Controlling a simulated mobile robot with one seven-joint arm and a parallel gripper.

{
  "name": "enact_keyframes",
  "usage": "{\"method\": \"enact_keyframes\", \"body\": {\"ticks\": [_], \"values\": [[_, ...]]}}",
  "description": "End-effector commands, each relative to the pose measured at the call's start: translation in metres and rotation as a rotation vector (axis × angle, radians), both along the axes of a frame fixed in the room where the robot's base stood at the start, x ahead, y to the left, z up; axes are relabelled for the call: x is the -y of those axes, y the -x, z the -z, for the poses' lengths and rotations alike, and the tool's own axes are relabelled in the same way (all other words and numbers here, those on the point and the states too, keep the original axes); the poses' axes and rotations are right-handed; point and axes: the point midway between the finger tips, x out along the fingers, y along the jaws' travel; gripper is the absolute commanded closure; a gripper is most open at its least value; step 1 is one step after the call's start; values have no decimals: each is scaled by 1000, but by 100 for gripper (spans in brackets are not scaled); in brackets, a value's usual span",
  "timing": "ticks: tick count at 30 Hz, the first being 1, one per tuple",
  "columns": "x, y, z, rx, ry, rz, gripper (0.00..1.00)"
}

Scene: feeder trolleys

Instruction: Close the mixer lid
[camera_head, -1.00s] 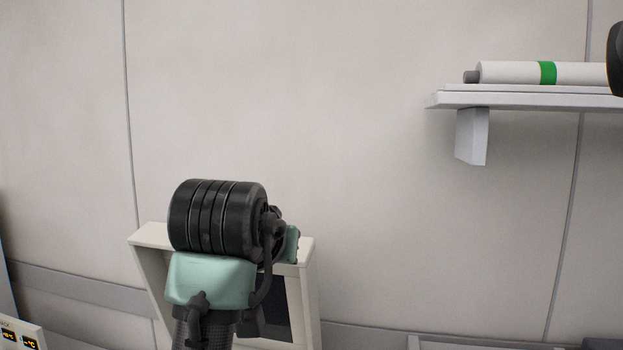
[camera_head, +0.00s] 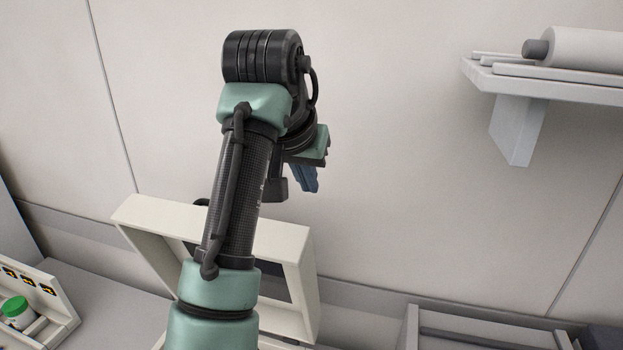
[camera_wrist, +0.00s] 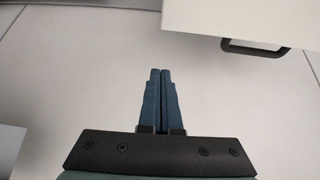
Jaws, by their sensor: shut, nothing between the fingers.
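The mixer lid (camera_head: 290,238) is a cream frame with a dark inset, standing raised and tilted behind my arm in the head view. My arm hides its middle and much of the mixer below. In the wrist view a cream panel (camera_wrist: 240,16), which looks like the lid, fills the top right, with a dark bar handle (camera_wrist: 255,50) at its edge. My gripper (camera_wrist: 160,72) is shut and empty, its blue fingers together, apart from the panel and below-left of the handle. In the head view the gripper (camera_head: 306,180) hangs above the lid's right part.
A wall shelf (camera_head: 545,82) with a white roll (camera_head: 590,48) juts out at upper right. A bin with a green-capped bottle (camera_head: 17,310) stands at lower left. A grey tray (camera_head: 470,335) is at lower right. The wall space right of my gripper is clear.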

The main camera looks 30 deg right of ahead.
Motion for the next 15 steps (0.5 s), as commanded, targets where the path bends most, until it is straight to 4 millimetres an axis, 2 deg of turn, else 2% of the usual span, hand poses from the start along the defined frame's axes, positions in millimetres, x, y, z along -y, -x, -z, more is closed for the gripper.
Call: {"method": "enact_keyframes", "body": {"ticks": [12, 15], "values": [[34, -32, 67, -3, -2, 1, 100], [23, -24, 68, 2, 0, 0, 100]]}}
